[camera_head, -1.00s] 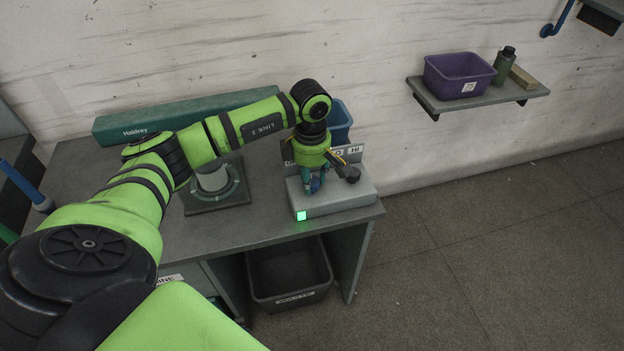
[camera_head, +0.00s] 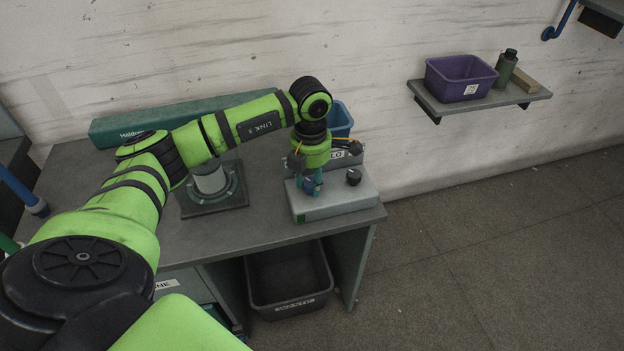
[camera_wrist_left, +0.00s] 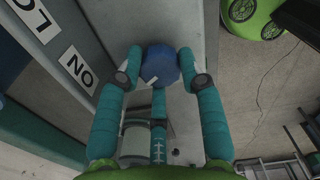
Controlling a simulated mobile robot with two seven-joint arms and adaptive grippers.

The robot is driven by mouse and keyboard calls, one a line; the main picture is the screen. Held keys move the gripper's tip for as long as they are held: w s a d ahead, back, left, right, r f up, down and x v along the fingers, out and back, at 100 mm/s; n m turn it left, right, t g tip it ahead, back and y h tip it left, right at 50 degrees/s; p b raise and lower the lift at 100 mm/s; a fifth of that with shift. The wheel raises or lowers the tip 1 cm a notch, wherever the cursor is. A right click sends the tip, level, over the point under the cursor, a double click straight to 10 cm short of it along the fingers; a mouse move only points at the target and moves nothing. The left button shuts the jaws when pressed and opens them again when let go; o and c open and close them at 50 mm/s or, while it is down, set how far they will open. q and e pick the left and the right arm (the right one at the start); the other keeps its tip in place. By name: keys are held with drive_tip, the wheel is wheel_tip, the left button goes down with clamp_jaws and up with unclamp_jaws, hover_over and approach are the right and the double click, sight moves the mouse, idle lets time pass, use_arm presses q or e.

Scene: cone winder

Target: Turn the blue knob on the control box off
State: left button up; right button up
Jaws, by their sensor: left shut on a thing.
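The grey control box (camera_head: 335,207) sits at the right end of the workbench. My left gripper (camera_head: 312,191) points down over it, its teal fingers shut around the blue knob (camera_wrist_left: 159,62). In the left wrist view the knob is between both fingertips, and a short white mark shows on its near edge. The lamp at the box's front left corner shows no green light. A black knob (camera_head: 353,177) stands free on the right of the box. My right gripper is out of view.
A round fixture (camera_head: 210,179) stands on the bench (camera_head: 245,233) left of the box. A long green case (camera_head: 180,118) and a blue bin (camera_head: 340,120) are behind. A dark bin (camera_head: 290,280) is below. A wall shelf at right holds a purple bin (camera_head: 460,77).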

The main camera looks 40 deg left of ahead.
sight(309, 183)
use_arm(q)
drive_tip(key=shift+s+a+f+n, duration=0.15)
drive_tip(key=shift+s+f+n, duration=0.15)
drive_tip(key=shift+n, duration=0.1)
drive_tip(key=o, duration=1.1)
drive_tip(key=shift+o, duration=0.2)
drive_tip(key=shift+r, duration=0.2)
drive_tip(key=shift+w+r, duration=0.15)
drive_tip(key=shift+r, duration=0.3)
wheel_tip(309, 183, up, 11)
drive_tip(key=shift+s, duration=0.2)
